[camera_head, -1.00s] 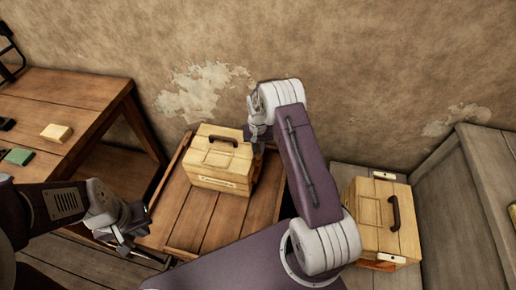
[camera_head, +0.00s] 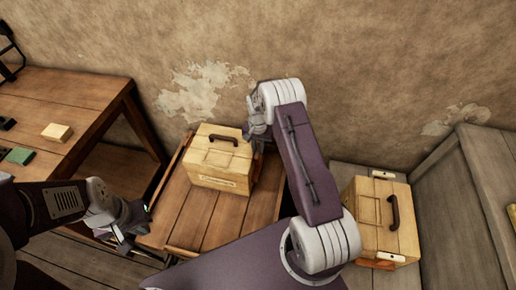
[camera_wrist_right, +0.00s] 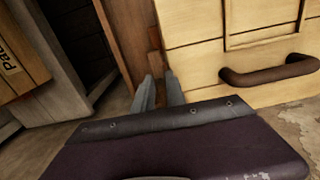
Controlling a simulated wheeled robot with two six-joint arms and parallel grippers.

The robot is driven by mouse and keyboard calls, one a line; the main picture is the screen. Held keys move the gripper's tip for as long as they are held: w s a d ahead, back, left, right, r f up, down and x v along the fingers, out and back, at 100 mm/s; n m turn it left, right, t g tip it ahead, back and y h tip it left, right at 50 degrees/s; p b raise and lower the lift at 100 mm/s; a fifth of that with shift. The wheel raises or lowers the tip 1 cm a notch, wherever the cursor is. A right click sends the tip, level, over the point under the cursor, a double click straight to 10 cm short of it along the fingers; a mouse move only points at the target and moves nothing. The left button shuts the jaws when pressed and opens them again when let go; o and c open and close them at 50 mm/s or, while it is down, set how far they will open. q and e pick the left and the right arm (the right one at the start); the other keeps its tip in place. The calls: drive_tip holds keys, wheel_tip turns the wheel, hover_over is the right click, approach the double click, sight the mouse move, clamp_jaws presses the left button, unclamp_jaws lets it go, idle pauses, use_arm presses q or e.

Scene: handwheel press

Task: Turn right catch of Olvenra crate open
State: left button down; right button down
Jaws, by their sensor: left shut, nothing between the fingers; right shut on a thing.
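A pale wooden crate (camera_head: 218,172) with a dark handle on its lid stands on the low wooden table. A label is on its front, too small to read; I take it as the Olvenra crate. It also shows in the right wrist view (camera_wrist_right: 215,50). My right gripper (camera_head: 253,134) is at the crate's right side, below lid height. In the right wrist view its fingers (camera_wrist_right: 159,92) are shut on a narrow brown wooden piece (camera_wrist_right: 155,64) beside the crate wall, apparently the right catch. Its turn angle is hard to tell. My left gripper (camera_head: 132,232) is shut and empty, away from the crate.
A second pale crate (camera_head: 372,222) with a dark handle and light catches stands to the right. A workbench (camera_head: 75,90) with small blocks is at the left. A grey wooden cabinet (camera_head: 450,200) is at the far right. The wall is close behind the crate.

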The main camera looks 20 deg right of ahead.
drive_tip(key=shift+w+r, duration=0.1)
drive_tip(key=c, duration=1.4)
unclamp_jaws()
drive_tip(key=shift+o, duration=0.2)
wheel_tip(320, 180, up, 9)
wheel_tip(320, 180, up, 6)
drive_tip(key=t+p, duration=0.1)
hover_over(258, 151)
drive_tip(key=w+a, duration=0.2)
drive_tip(key=s+a+r+n+p, duration=0.1)
drive_tip(key=s+a+r, duration=0.2)
drive_tip(key=s+r, duration=0.25)
drive_tip(key=s+a+f+n, duration=0.1)
drive_tip(key=s+n, duration=0.2)
drive_tip(key=s, duration=0.6)
drive_tip(key=s+a+n, duration=0.1)
drive_tip(key=s+n, duration=0.2)
drive_tip(key=s, duration=0.6)
drive_tip(key=shift+s+a+f+p, duration=0.25)
drive_tip(key=shift+s+f+p, duration=0.05)
drive_tip(key=shift+f+p, duration=0.1)
